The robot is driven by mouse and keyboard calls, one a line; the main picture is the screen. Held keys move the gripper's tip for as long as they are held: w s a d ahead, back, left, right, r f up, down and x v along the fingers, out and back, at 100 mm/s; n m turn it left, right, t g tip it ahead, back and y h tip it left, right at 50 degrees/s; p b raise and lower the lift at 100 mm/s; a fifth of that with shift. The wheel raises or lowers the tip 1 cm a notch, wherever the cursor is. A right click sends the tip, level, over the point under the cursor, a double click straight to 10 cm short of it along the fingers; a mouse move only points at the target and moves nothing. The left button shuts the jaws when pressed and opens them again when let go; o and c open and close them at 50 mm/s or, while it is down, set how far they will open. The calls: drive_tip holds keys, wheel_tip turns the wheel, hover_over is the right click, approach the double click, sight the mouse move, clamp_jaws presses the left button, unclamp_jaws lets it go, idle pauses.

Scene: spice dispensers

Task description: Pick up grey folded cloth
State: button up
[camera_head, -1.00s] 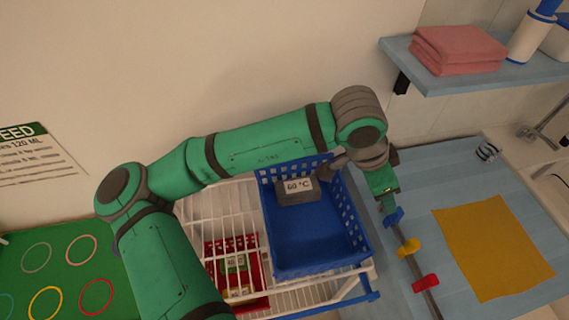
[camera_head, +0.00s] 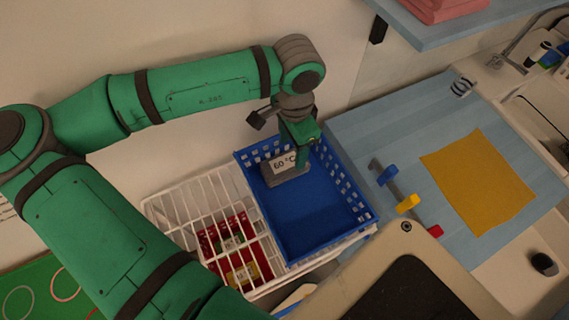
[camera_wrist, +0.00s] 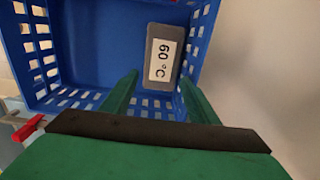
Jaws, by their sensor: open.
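The grey folded cloth (camera_head: 284,170) bears a white "60 °C" label and lies in the back left corner of the blue basket (camera_head: 308,222). In the wrist view the cloth (camera_wrist: 163,58) lies against the basket wall, just beyond my fingertips. My gripper (camera_head: 302,158) points down over the back of the basket, close to the cloth, and partly overlaps its right end in the head view. Whether a finger touches the cloth cannot be told.
A white wire rack (camera_head: 180,205) with a red container (camera_head: 235,250) stands left of the basket. On the right, a blue counter (camera_head: 400,150) has a yellow cloth (camera_head: 480,180) and a rail with coloured hooks (camera_head: 407,203). A blue shelf (camera_head: 450,30) with pink towels (camera_head: 435,8) hangs above.

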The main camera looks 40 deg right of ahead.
sight(292, 159)
drive_tip(key=shift+d+f, duration=0.1)
drive_tip(key=shift+f, duration=2.55)
drive_tip(key=c, duration=0.8)
drive_tip(key=shift+o, duration=0.2)
drive_tip(key=shift+r, duration=0.1)
